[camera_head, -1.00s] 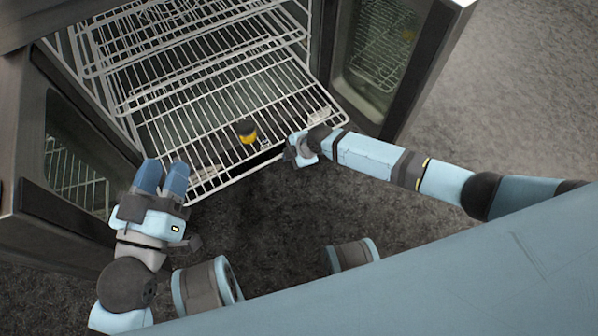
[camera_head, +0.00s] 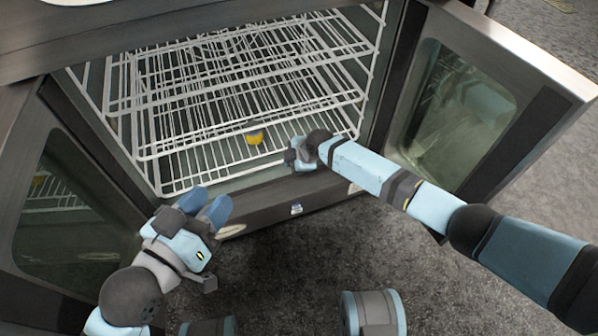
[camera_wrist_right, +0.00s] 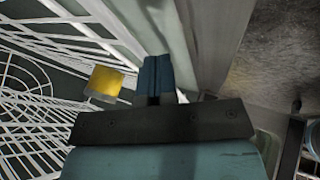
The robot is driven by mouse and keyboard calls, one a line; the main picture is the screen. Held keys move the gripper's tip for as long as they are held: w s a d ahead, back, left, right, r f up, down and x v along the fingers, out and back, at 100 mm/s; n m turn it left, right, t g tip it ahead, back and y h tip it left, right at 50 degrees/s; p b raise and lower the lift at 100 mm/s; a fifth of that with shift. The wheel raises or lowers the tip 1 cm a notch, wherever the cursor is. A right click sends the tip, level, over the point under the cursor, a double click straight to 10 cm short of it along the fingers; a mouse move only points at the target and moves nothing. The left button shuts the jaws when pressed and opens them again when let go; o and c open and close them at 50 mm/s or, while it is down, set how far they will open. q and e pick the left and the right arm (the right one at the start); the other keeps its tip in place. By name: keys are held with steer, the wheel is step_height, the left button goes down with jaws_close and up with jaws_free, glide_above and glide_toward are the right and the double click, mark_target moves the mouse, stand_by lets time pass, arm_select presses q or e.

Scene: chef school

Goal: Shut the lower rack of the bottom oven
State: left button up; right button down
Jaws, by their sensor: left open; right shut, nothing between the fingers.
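The lower rack (camera_head: 190,178) is a white wire grid inside the bottom oven (camera_head: 270,205). Its front edge now lies behind the oven's front sill. My right gripper (camera_head: 298,153) is at the front right part of this rack, fingers shut and empty; whether it touches the wire cannot be told. In the right wrist view its shut fingers (camera_wrist_right: 156,72) point along the sill beside the rack wires (camera_wrist_right: 40,125). My left gripper (camera_head: 212,199) is open and empty, in front of the sill at the left.
A yellow piece (camera_head: 255,137) sits on the lower rack and shows in the right wrist view (camera_wrist_right: 104,80). An upper rack (camera_head: 250,105) lies above. Open glass doors stand at the left (camera_head: 70,200) and right (camera_head: 460,105).

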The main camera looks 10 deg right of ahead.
steer(key=shift+w+a+b, duration=0.25)
steer(key=shift+w+b, duration=0.05)
steer(key=shift+w, duration=0.7)
arm_select(q)
steer(key=shift+w+a+f+m, duration=0.1)
steer(key=shift+w+f+m, duration=0.2)
steer(key=shift+w, duration=0.15)
arm_select(e)
steer(key=shift+w+r, duration=0.15)
steer(key=shift+r, duration=0.1)
arm_select(q)
steer(key=shift+r, duration=0.1)
arm_select(e)
steer(key=shift+w+r, duration=0.1)
steer(key=shift+r, duration=0.05)
steer(key=shift+s+p, duration=0.3)
steer(key=shift+p, duration=0.15)
arm_select(q)
step_height(320, 180, up, 10)
steer(key=s+n+t+p, duration=0.1)
steer(key=t+p, duration=0.2)
steer(key=p, duration=0.4)
steer(key=shift+s+d+n+t, duration=0.3)
steer(key=shift+s+d, duration=0.1)
arm_select(e)
steer(key=s+d+r, duration=0.5)
steer(key=s+r, duration=0.2)
steer(key=r, duration=0.1)
steer(key=shift+d+r, duration=0.2)
steer(key=shift+d, duration=0.05)
